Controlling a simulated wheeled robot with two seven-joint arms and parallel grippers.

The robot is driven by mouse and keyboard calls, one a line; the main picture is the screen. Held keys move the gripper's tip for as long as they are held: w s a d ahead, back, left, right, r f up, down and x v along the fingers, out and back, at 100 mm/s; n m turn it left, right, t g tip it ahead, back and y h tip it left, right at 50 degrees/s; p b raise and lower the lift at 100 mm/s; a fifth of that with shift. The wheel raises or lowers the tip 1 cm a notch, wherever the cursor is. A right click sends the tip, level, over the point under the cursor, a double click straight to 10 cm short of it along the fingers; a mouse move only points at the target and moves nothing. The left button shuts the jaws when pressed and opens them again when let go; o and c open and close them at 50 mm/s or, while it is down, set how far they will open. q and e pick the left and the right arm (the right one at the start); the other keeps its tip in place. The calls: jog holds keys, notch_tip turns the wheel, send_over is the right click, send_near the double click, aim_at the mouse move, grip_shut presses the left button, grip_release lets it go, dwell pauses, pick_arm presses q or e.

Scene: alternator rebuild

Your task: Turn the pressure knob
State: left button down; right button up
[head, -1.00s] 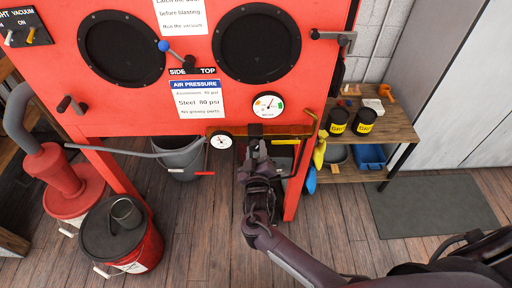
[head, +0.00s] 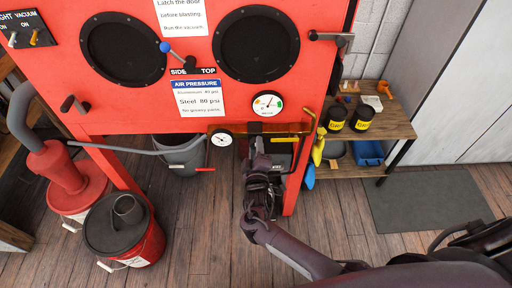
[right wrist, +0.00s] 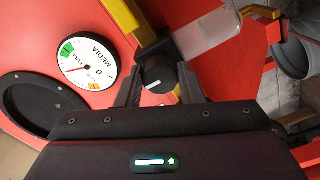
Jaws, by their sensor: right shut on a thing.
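The black pressure knob (right wrist: 158,76) with a white mark shows in the right wrist view, between the two fingers of my right gripper (right wrist: 160,85). The gripper is shut on the knob. In the head view my right gripper (head: 257,140) reaches up to the lower front edge of the red blast cabinet (head: 140,115), and the knob is mostly hidden there. A small round gauge (head: 221,139) sits left of the gripper, its reading too small to make out. My left gripper is not in view.
The media gauge (head: 267,103) is just above the gripper. Yellow pipe (right wrist: 122,15) and a clear cylinder (right wrist: 208,35) lie close to the fingers. A grey bucket (head: 180,158) stands beneath the cabinet. A wooden shelf (head: 395,125) with black cans is at the right.

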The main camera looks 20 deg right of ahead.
jog(key=o, duration=1)
jog(key=v, duration=0.7)
jog(key=shift+s, duration=0.4)
jog(key=shift+a, duration=0.15)
jog(key=s+d+f+m+g+y, duration=0.1)
jog(key=s+d+f+g, duration=0.2)
jog(key=f, duration=0.5)
jog(key=s+f+g+y, duration=0.1)
jog(key=s+f+g, duration=0.1)
jog(key=s+f, duration=0.5)
jog(key=s+d+f+m+g+y, duration=0.1)
jog(key=s+d+f+g, duration=0.15)
jog(key=f, duration=0.75)
jog(key=s+f+m+g, duration=0.1)
jog(key=s+f+g, duration=0.2)
jog(key=s, duration=0.6)
jog(key=s+d+f+m+g+y, duration=0.1)
jog(key=s+f+m+g, duration=0.1)
jog(key=s+f, duration=0.4)
jog(key=s+d+f+m+g+y, duration=0.1)
jog(key=s+f+g, duration=0.3)
jog(key=s, duration=0.9)
jog(key=shift+s+d+f+m, duration=0.25)
jog(key=shift+s+f+m, duration=0.1)
jog(key=shift+f+m, duration=0.3)
